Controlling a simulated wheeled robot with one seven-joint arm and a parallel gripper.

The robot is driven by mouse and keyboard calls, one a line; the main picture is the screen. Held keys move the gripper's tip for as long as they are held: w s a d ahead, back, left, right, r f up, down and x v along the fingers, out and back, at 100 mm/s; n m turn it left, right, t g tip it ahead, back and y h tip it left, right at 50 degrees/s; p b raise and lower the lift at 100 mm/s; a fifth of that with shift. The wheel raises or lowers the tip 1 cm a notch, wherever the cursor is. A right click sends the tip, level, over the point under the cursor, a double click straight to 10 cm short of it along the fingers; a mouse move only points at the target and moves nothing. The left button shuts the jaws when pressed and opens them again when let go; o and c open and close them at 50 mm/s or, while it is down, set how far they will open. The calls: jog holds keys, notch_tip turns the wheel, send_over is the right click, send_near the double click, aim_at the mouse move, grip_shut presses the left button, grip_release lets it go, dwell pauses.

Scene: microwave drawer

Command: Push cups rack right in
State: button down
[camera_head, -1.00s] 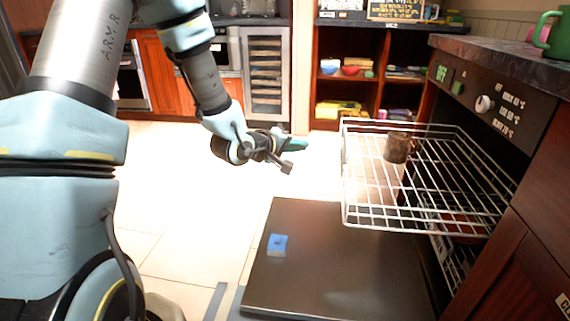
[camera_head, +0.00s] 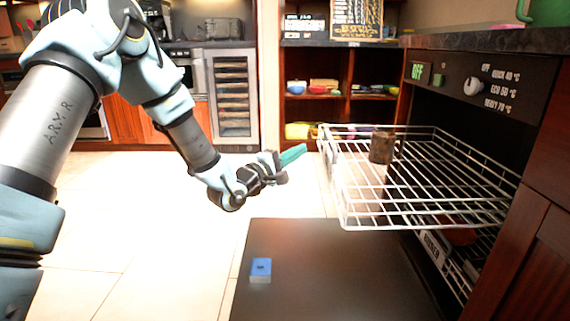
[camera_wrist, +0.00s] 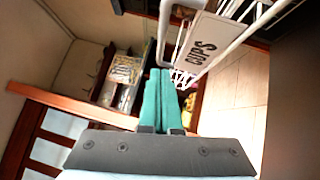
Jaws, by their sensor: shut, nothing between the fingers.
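The cups rack (camera_head: 425,190) is a white wire rack pulled out of the dark dishwasher-like appliance at right, above its lowered door. A brown cup (camera_head: 382,147) stands in it near the left end. My gripper (camera_head: 293,155), with green fingers, is shut and empty just left of the rack's outer end. In the wrist view, the closed fingers (camera_wrist: 160,98) point towards the rack's white wire edge, and a label reading "CUPS" (camera_wrist: 203,47) is on the rack beside them. I cannot tell whether the fingertips touch the rack.
The open door (camera_head: 330,275) lies low beneath the rack, with a blue block (camera_head: 261,268) on it. A lower rack (camera_head: 455,265) sits inside the appliance. A control panel (camera_head: 480,83) and countertop are above. Bare floor (camera_head: 150,240) lies to the left.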

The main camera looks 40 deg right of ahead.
jog(key=shift+s+d+r+b, duration=0.25)
jog(key=shift+s+d, duration=0.15)
jog(key=shift+d, duration=0.5)
jog(key=shift+s+d+r+b, duration=0.1)
jog(key=shift+s+d+b, duration=0.2)
jog(key=shift+d, duration=0.55)
jog(key=shift+s+d+r+b, duration=0.2)
jog(key=shift+s+d, duration=0.25)
jog(key=shift+d, duration=0.45)
